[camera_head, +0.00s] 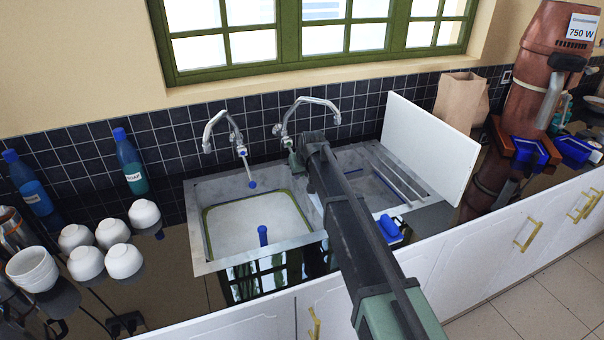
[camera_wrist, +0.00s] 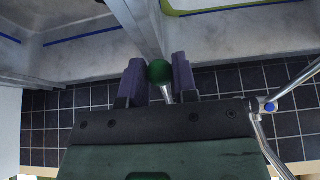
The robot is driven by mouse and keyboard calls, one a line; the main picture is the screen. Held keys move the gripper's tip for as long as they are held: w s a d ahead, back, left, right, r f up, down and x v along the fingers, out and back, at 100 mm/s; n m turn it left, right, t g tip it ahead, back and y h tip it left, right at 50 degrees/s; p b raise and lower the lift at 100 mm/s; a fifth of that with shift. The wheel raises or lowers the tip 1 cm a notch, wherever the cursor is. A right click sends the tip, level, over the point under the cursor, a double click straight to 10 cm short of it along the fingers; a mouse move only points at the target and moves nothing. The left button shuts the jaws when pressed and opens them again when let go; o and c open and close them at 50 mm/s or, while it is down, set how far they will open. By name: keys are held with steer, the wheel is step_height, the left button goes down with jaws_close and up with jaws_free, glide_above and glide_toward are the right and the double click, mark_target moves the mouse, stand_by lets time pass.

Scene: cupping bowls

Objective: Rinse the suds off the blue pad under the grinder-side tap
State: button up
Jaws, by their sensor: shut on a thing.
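My gripper (camera_wrist: 158,82) is shut on a green ball knob (camera_wrist: 159,71) beside the sink divider, with a purple finger on each side of it. In the head view, my gripper (camera_head: 297,158) is at the right-hand, grinder-side tap (camera_head: 307,101), and my arm hides part of the sink behind it. A blue object with pale patches (camera_head: 390,228), seemingly the blue pad, rests by the front rim of the right basin (camera_head: 372,186). It is apart from my gripper, and I cannot tell whether suds are on it.
The left tap (camera_head: 212,128) has a blue ball knob (camera_head: 252,184). The left basin (camera_head: 250,226) holds pale contents and a blue upright piece (camera_head: 262,235). A white board (camera_head: 425,145) stands right of the sink. White bowls (camera_head: 85,262) and bottles (camera_head: 130,162) stand left; the grinder (camera_head: 535,80) stands right.

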steer(key=shift+r+g+p, duration=0.4)
steer(key=shift+r+p, duration=0.45)
steer(key=shift+p, duration=0.25)
steer(key=shift+s+r+g+h+p, duration=0.15)
steer(key=shift+r+g+h+p, duration=0.3)
steer(key=shift+p, duration=0.25)
steer(key=shift+s+d+r+g, duration=0.1)
steer(key=shift+g, duration=0.15)
steer(key=o, duration=0.8)
